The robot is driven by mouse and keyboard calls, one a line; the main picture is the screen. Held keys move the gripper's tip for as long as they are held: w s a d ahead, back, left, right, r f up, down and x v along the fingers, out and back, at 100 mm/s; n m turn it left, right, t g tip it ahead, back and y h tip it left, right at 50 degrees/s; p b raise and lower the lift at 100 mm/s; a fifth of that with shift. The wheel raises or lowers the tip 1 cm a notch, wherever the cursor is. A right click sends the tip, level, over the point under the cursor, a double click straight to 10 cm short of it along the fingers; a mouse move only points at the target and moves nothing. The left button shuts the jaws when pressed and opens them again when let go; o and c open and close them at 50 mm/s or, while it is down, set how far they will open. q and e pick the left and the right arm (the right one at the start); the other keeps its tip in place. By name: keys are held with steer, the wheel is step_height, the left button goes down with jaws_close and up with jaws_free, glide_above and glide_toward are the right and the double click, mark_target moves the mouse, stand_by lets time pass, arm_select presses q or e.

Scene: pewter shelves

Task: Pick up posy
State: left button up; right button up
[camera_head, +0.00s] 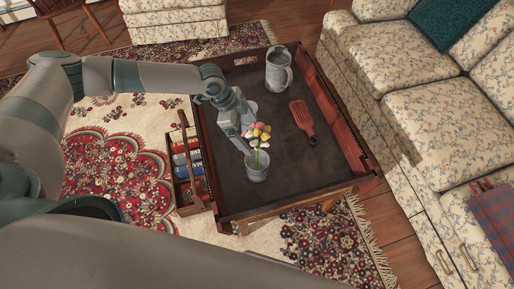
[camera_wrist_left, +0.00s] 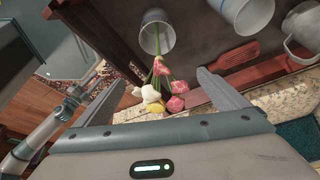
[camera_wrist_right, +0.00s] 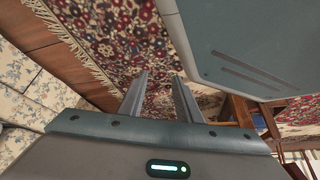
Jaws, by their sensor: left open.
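My left gripper (camera_head: 246,128) is open beside the flower heads. In the left wrist view the posy (camera_wrist_left: 172,88) shows between the two fingers (camera_wrist_left: 162,79), with its stems running into the cup (camera_wrist_left: 155,36). I cannot tell from this whether the fingers touch it. My right gripper (camera_wrist_right: 158,76) shows only in its own wrist view, fingers apart and empty, over the patterned rug.
A grey pitcher (camera_head: 279,70) and a red slotted paddle (camera_head: 303,118) are on the table (camera_head: 285,185). Another cup (camera_wrist_left: 247,12) is partly hidden in the head view. A wooden rack (camera_head: 192,208) adjoins the table's left side. A floral sofa (camera_head: 425,110) stands right.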

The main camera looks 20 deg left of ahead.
mark_target(257, 153)
arm_select(q)
steer(key=shift+f, duration=0.1)
arm_select(e)
steer(key=shift+w, duration=0.1)
arm_select(q)
steer(key=shift+d+f, duration=0.15)
steer(key=shift+f, duration=0.1)
steer(key=x, duration=0.4)
steer(key=shift+p, duration=0.35)
steer(key=shift+d+f, duration=0.2)
steer(key=shift+f, duration=0.25)
arm_select(e)
steer(key=shift+s+d+f+g, duration=0.2)
steer(key=shift+s, duration=0.45)
steer(key=shift+s+d+f+g, duration=0.15)
steer(key=shift+s+d+g, duration=0.05)
steer(key=shift+s, duration=0.4)
steer(key=shift+w, duration=0.15)
arm_select(q)
steer(key=shift+w, duration=0.1)
steer(key=c, duration=1.3)
arm_select(e)
steer(key=shift+w+r, duration=0.1)
steer(key=shift+w, duration=0.1)
